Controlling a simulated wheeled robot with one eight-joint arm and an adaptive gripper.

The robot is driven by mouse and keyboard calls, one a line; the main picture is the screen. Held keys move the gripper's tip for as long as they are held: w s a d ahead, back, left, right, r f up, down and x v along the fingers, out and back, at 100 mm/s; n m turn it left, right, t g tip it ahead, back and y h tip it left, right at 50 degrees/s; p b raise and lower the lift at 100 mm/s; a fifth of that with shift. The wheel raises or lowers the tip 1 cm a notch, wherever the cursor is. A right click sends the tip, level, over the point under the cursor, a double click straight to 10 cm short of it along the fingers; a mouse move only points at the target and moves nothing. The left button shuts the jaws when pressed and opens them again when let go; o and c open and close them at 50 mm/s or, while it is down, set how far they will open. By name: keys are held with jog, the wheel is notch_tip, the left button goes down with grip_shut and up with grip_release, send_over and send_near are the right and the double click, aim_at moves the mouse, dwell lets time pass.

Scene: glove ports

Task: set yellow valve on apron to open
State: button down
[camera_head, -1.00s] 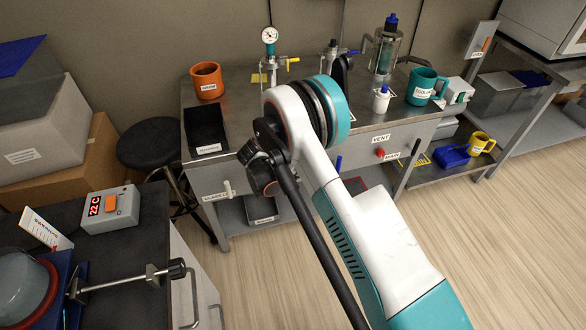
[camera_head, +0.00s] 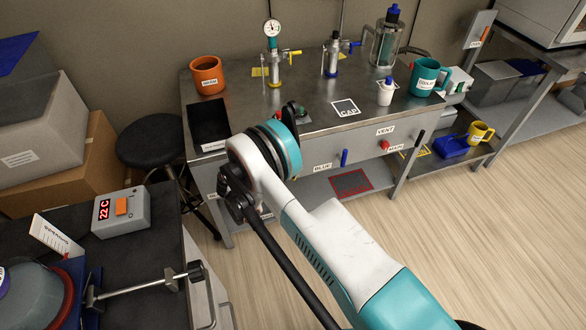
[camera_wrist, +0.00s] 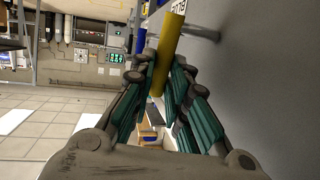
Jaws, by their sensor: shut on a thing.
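The yellow valve handle (camera_wrist: 170,45) shows in the wrist view as a straight yellow bar beside the grey apron face (camera_wrist: 250,70). My gripper (camera_wrist: 160,75) has its teal-padded fingers on both sides of the bar and is shut on it. The bar's pivot is not clear to see. In the head view my arm covers this handle and my gripper. The apron (camera_head: 360,150) of the steel bench shows there, with a blue handle (camera_head: 344,157) pointing up and a red knob (camera_head: 385,146).
An orange mug (camera_head: 207,76), a white bottle (camera_head: 386,92) and a teal mug (camera_head: 425,77) stand on the bench. A black stool (camera_head: 150,141) is left of it. Floor at right is clear.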

dwell(0.4)
jog(key=c, duration=1.5)
grip_release()
jog(key=shift+c, duration=0.2)
jog(key=shift+s+a, duration=0.1)
jog(key=shift+a, duration=0.05)
jog(key=v, duration=1.1)
jog(key=shift+s+a, duration=0.2)
jog(key=shift+a, duration=0.15)
